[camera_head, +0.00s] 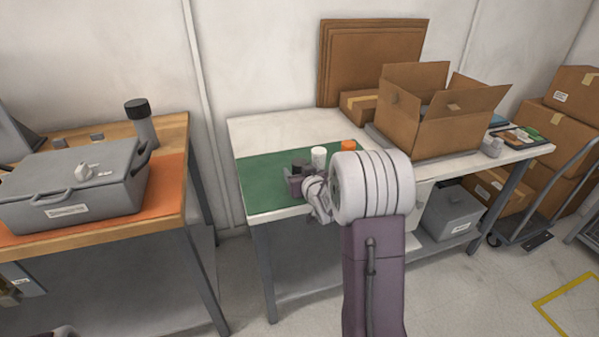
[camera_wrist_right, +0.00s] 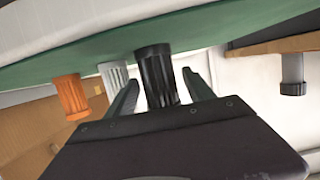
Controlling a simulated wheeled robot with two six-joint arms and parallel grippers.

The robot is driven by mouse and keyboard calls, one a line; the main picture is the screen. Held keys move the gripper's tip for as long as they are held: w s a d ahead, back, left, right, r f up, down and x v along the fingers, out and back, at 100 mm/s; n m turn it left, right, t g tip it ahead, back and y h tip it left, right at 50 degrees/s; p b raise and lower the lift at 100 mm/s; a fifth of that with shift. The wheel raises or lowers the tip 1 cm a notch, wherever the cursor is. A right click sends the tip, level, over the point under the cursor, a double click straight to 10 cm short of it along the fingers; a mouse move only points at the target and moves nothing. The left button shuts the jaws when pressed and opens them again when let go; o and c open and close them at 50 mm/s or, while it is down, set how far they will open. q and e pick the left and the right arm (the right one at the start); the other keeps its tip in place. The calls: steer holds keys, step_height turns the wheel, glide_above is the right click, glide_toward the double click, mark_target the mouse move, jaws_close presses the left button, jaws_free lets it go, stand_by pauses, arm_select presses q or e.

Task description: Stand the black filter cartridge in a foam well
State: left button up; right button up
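The black filter cartridge (camera_wrist_right: 156,78) is ribbed and stands on the green mat (camera_wrist_right: 225,47), which appears upside down in the right wrist view. My right gripper (camera_wrist_right: 160,80) is at it, with one finger on each side; slim gaps show between the fingers and the cartridge, so it looks open around it. In the head view my right gripper (camera_head: 294,180) is over the mat, partly hidden by my wrist. A white cartridge (camera_head: 319,156) and an orange one (camera_head: 348,146) stand to its right. I cannot make out a foam well. My left gripper is out of view.
An open cardboard box (camera_head: 425,125) stands on the white table (camera_head: 265,128), right of the mat; its inside is mostly hidden. The left bench holds a grey case (camera_head: 75,185) and a grey cylinder with a black cap (camera_head: 142,122). A floor gap separates the tables.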

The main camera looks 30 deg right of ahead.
steer(key=shift+r, duration=0.25)
steer(key=p+v, duration=0.2)
steer(key=v, duration=0.7)
steer(key=shift+r, duration=0.2)
steer(key=b+v, duration=0.1)
steer(key=b, duration=0.1)
steer(key=b+v, duration=0.2)
steer(key=shift+f, duration=0.25)
steer(key=shift+f, duration=0.1)
